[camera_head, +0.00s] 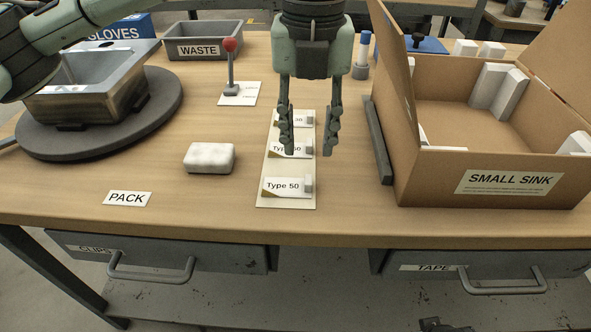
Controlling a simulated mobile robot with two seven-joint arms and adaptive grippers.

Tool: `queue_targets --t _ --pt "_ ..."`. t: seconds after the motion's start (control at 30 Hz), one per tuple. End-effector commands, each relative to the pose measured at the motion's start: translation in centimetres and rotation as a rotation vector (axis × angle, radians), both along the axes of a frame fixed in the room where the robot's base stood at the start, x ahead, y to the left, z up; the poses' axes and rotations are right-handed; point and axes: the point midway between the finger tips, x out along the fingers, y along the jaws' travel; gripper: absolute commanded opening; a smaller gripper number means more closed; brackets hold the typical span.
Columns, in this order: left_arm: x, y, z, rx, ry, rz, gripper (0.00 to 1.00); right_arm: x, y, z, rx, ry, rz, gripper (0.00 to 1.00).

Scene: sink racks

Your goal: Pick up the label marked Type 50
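The label marked Type 50 (283,187) is a white card with a small light block at its right end. It lies at the front of a pale holder board (270,203) on the bench. Behind it on the board are a second label (282,150), partly hidden by a finger and its number hard to read, and a third label (298,120) ending in 30. My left gripper (309,152) points down with its fingers apart and nothing visible between them. Its tips appear around the second label, behind the Type 50 label. Its height above the board is hard to tell. My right gripper is not in view.
An open cardboard box (427,184) marked SMALL SINK stands at right, with a dark bar (378,150) along its left side. A white block (209,158) lies left of the board. A metal sink (90,103) sits on a round turntable (160,110). A red-knobbed lever (230,70) stands behind.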

Motion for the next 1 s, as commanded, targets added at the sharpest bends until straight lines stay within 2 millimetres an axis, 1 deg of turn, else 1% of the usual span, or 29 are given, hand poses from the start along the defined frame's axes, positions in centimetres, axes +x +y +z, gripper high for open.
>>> queue_targets --t 0.03,0.13,0.33,0.43,0.57,0.77,1.0 --pt "-0.1 0.1 -0.7 0.002 0.002 0.000 0.34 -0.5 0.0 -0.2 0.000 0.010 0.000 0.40" --pt "-0.2 0.0 -1.8 0.001 0.002 -0.001 0.34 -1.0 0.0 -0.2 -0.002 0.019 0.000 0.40" --pt "-0.8 -0.2 -4.7 0.002 0.003 -0.001 0.34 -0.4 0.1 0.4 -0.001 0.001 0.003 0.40" --pt "-0.7 -0.2 -6.0 0.002 0.002 0.000 0.34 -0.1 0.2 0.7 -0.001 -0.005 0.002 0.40" --pt "-0.7 -0.2 -6.6 0.000 0.001 0.000 0.34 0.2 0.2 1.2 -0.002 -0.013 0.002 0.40" --pt "-0.6 -0.2 -6.7 0.000 0.001 -0.001 0.34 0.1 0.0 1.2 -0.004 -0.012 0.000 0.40" --pt "-0.6 -0.2 -6.6 0.000 0.001 0.000 0.05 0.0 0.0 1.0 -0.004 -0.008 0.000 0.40"
